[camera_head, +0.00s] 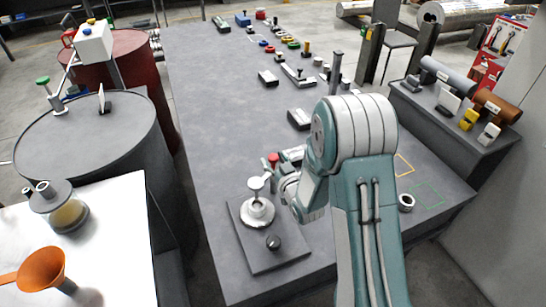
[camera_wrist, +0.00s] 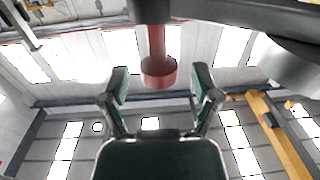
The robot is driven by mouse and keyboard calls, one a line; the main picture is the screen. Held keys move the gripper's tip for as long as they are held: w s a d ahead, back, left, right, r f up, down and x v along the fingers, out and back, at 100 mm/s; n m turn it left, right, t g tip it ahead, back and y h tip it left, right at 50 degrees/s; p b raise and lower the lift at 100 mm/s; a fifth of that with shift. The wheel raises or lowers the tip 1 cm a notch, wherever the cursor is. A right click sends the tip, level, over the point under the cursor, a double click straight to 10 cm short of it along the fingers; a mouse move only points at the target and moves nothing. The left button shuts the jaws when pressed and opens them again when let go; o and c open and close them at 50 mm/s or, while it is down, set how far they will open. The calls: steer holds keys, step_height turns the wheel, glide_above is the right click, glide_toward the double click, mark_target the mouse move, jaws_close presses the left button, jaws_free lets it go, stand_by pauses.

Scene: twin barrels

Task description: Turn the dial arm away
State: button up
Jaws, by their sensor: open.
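A dark square plate (camera_head: 240,250) lies on the grey table's near left part. It carries a pale round fitting (camera_head: 257,211) with a small disc on top (camera_head: 256,183), and a black knob (camera_head: 273,243). A red knob (camera_head: 273,159) shows just behind my gripper (camera_head: 280,182). I cannot tell for certain which part is the dial arm. In the wrist view a red cylinder end (camera_wrist: 159,72) hangs from a dark part above, between and beyond the fingertips of my open gripper (camera_wrist: 160,84). Contact with the fingers is not visible. My arm hides part of the table behind it.
Several small fittings and rings (camera_head: 284,40) stand on the far table (camera_head: 215,95). Two barrels, grey (camera_head: 90,145) and red (camera_head: 135,60), stand left. A white-topped stand (camera_head: 115,240) holds an orange funnel (camera_head: 42,270). A bench (camera_head: 440,125) stands right.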

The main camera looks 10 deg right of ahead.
steer(key=shift+w+a, duration=0.15)
steer(key=shift+w, duration=0.35)
jaws_close()
steer(key=shift+n+y, duration=0.4)
steer(key=shift+y, duration=0.2)
steer(key=n+g+y, duration=0.2)
steer(key=y, duration=0.1)
steer(key=shift+n+g+y, duration=0.3)
steer(key=shift+n+y, duration=0.1)
steer(key=n+g+y, duration=0.2)
steer(key=g+y, duration=0.1)
steer(key=shift+n, duration=0.4)
steer(key=n+g+y, duration=0.2)
steer(key=g, duration=0.1)
steer(key=n+g+y, duration=0.1)
steer(key=n+g, duration=0.2)
steer(key=g, duration=0.1)
steer(key=shift+g+y, duration=0.3)
steer(key=shift+y, duration=0.1)
steer(key=shift+r+n+g, duration=0.1)
steer(key=shift+n+g, duration=0.2)
steer(key=shift+n, duration=0.1)
